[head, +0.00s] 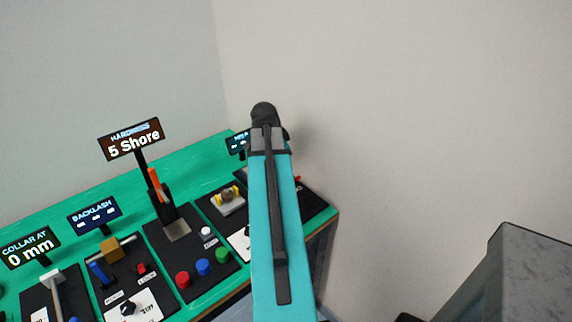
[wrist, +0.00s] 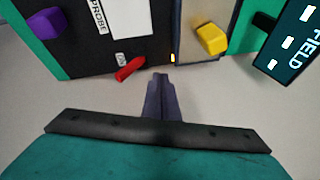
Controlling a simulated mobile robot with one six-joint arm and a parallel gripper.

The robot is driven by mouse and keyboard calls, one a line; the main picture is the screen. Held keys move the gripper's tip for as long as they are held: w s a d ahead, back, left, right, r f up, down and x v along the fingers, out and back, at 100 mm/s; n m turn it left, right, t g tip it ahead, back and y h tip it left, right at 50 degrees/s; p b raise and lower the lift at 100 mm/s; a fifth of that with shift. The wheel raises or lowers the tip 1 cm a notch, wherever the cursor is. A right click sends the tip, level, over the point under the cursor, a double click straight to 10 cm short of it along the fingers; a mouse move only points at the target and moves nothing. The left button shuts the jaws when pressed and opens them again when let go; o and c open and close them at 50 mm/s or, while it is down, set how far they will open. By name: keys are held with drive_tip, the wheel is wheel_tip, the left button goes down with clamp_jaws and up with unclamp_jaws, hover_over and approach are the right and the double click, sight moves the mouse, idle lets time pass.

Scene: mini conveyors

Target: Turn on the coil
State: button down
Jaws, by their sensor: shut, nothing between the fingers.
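In the wrist view, a small red lever (wrist: 130,69) sits at the edge of a black panel (wrist: 95,50), beside a small white label (wrist: 121,59) too small to read surely. A small orange light (wrist: 173,58) shows to its right. My gripper (wrist: 160,78) is shut and empty, its tips a little right of and below the red lever in the picture, apart from it. A display marked FIELD (wrist: 290,42) shows dashes at the right. In the head view my arm hides the gripper and most of this station. Which part is the coil I cannot tell.
The wrist view also shows a purple block (wrist: 46,23), a yellow block (wrist: 211,39) and a white PROBE card (wrist: 122,15). In the head view, several stations stand on a green bench (head: 75,203), with a hardness display (head: 131,139). A grey wall (head: 400,110) rises behind.

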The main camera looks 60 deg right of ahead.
drive_tip(key=b+v, duration=0.2)
drive_tip(key=v, duration=0.8)
drive_tip(key=shift+s, duration=0.35)
drive_tip(key=shift+a+f, duration=0.1)
